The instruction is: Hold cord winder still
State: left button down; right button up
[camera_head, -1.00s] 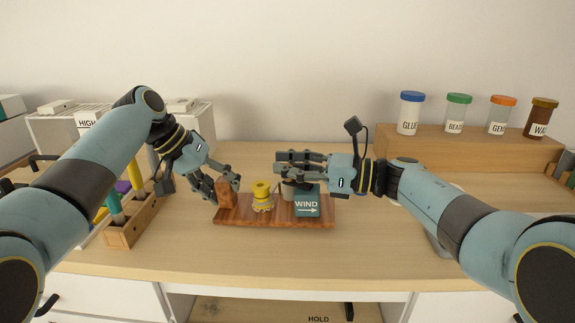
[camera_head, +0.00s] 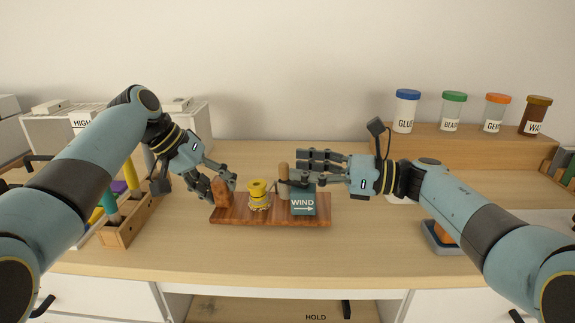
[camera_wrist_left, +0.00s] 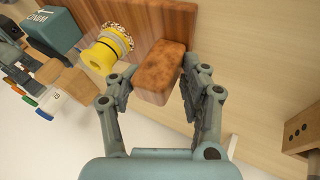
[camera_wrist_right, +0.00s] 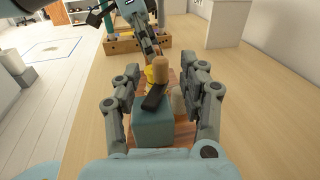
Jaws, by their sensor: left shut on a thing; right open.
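The cord winder is a reddish wooden board (camera_head: 238,217) on the desk. It bears a wooden block (camera_head: 221,190) at its left end, a yellow spool (camera_head: 259,194) in the middle and a teal box marked WIND (camera_head: 303,203) at its right. A crank with an upright tan knob (camera_head: 284,172) stands beside the box; its knob and dark arm also show in the right wrist view (camera_wrist_right: 160,68). My left gripper (camera_head: 223,182) is shut on the wooden block, which sits between its fingers in the left wrist view (camera_wrist_left: 160,72). My right gripper (camera_head: 307,168) is open above the teal box, its fingers apart and empty.
A wooden holder (camera_head: 122,229) with coloured tools stands to the left. Lidded jars, including a blue-lidded one (camera_head: 406,110), stand on a wooden riser (camera_head: 450,145) at the back right. A grey tray (camera_head: 437,238) lies partly behind my right arm. The desk front is clear.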

jog(key=v, duration=0.7)
jog(key=shift+d, duration=0.4)
jog(key=shift+s, duration=0.1)
